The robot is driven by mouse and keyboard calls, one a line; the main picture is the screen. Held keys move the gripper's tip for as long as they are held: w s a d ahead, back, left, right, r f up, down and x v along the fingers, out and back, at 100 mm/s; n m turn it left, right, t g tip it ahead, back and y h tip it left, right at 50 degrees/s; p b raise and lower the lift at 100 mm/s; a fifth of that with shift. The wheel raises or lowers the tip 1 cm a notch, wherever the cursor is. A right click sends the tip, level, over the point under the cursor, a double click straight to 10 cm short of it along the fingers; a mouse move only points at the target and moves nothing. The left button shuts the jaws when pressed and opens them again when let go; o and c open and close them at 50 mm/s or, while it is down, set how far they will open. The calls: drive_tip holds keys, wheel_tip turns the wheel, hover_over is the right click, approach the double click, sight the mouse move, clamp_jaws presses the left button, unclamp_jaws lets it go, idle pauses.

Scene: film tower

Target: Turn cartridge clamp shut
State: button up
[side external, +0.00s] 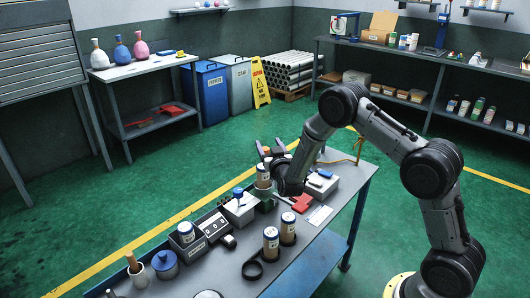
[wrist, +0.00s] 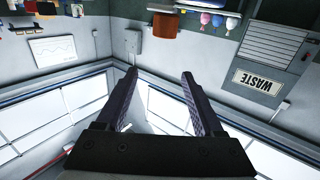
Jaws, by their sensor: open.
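A pale cartridge with a dark band (side external: 263,174) stands upright in a dark grey-green holder (side external: 264,198) on the bench. I cannot make out a separate clamp lever on this holder. My gripper (side external: 269,149) is just behind and above the cartridge in the side view, its fingers pointing up and away from the bench. In the wrist view my gripper (wrist: 158,72) has its two fingers wide apart with nothing between them. The cartridge and holder do not show in the wrist view. My wrist partly hides the bench behind the holder.
A white box with a blue knob (side external: 239,205) stands left of the holder. A red part (side external: 301,203) lies to its right. Two pale canisters (side external: 271,243) stand in front, near a black ring (side external: 252,269).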

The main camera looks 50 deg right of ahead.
sight(265, 151)
wheel_tip(265, 151, down, 5)
drive_tip(key=shift+f, duration=0.15)
drive_tip(key=x, duration=0.3)
drive_tip(key=shift+w+d+f, duration=0.1)
drive_tip(key=shift+w+d, duration=0.05)
drive_tip(key=shift+w, duration=0.05)
drive_tip(key=shift+x, duration=0.75)
clamp_jaws()
